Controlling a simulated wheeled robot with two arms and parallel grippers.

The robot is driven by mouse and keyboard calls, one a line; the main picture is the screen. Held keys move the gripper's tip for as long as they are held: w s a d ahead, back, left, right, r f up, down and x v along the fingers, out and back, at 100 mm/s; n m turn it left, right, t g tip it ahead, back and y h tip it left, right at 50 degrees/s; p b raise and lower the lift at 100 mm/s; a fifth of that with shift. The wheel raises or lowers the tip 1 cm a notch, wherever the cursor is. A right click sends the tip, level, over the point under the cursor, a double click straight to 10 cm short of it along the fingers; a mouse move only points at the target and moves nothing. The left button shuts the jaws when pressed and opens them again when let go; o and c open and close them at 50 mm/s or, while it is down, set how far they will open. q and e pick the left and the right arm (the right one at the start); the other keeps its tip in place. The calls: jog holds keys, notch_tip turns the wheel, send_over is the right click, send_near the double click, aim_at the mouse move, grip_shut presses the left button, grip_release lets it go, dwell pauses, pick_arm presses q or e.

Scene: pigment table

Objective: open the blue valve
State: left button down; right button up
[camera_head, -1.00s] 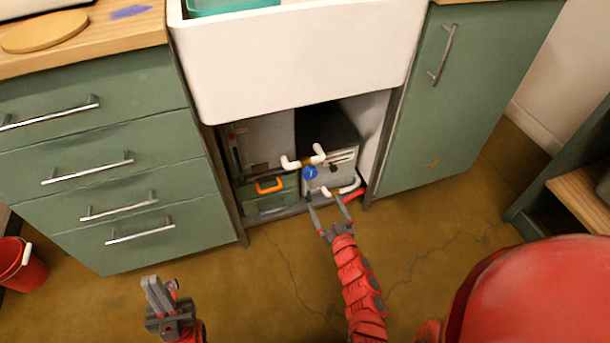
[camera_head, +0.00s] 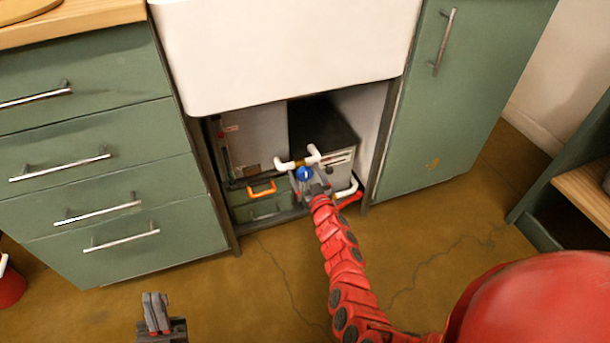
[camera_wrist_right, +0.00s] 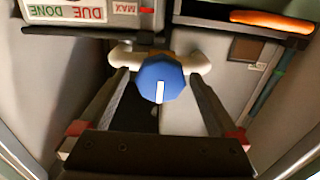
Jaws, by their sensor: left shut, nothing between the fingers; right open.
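The blue valve (camera_head: 304,173) is a round knob on a white pipe (camera_head: 285,165) in the open space under the sink. In the right wrist view the blue knob (camera_wrist_right: 160,79) faces the camera, with a white mark running from its centre toward the bottom of the picture. My right gripper (camera_head: 312,182) is at the valve; in the wrist view its open fingers (camera_wrist_right: 160,92) stand on either side of the knob. I cannot tell whether they touch it. My left gripper (camera_head: 155,312) is shut and empty, low over the floor at the bottom left, away from the valve.
A green toolbox (camera_head: 263,207) with an orange handle and a grey box (camera_head: 340,170) stand beside the pipes. The white sink (camera_head: 290,60) hangs above. Drawers (camera_head: 110,180) and a green door (camera_head: 460,110) flank the opening. The floor in front is clear.

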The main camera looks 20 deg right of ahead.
jog(key=c, duration=1.3)
jog(key=shift+c, duration=0.2)
